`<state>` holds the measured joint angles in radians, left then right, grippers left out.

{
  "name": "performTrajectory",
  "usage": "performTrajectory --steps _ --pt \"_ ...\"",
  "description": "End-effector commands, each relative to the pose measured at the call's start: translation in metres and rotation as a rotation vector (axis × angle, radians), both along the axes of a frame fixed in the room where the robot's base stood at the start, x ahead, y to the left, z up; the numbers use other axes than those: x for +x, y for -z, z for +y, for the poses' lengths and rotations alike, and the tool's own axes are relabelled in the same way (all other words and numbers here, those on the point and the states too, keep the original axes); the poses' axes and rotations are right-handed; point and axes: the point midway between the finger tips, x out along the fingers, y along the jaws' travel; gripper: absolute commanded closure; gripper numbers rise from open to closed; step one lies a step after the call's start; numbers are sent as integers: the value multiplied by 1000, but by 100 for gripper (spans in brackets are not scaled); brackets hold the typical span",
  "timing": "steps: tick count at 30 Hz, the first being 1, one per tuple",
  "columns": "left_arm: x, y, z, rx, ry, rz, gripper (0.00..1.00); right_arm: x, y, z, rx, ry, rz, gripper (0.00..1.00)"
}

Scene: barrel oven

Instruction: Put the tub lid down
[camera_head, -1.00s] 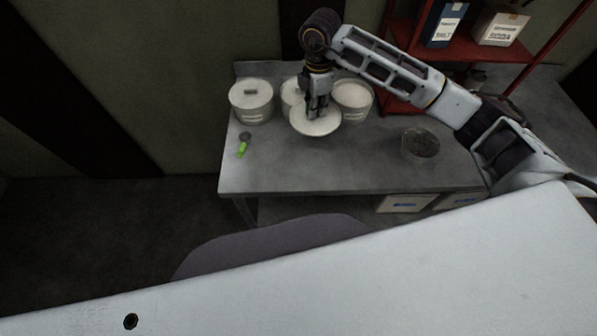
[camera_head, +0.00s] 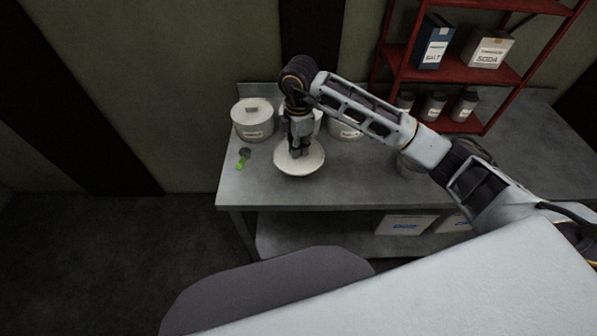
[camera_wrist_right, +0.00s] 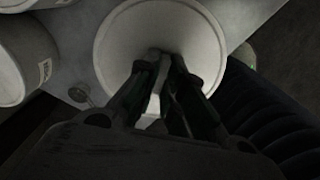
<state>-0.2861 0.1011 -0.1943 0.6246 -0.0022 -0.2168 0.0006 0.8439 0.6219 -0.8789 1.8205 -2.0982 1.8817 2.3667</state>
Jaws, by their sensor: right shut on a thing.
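I cannot tell whether the lid touches the table. Behind it stand white tubs: a lidded left one (camera_head: 253,121), a middle one mostly hidden by my gripper, and a right one (camera_head: 345,131) partly behind my arm. My left gripper is not in view.
A scoop with a green handle (camera_head: 241,161) lies left of the lid. A bowl (camera_head: 408,166) is partly hidden under my arm at the right. A red shelf (camera_head: 457,70) with boxes and jars stands behind. Bare tabletop lies in front of the lid.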

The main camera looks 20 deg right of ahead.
Motion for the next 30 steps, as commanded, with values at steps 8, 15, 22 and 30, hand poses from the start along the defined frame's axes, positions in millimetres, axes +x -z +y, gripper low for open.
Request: performTrajectory --steps 8,15,22,30 --pt "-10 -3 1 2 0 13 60 -1 35 0 -2 0 5 100" --pt "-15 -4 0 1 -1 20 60 0 56 0 0 0 1 100" --pt "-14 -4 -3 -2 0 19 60 0 58 0 0 0 1 100" --pt "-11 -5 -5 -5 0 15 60 -1 67 0 0 0 3 100"
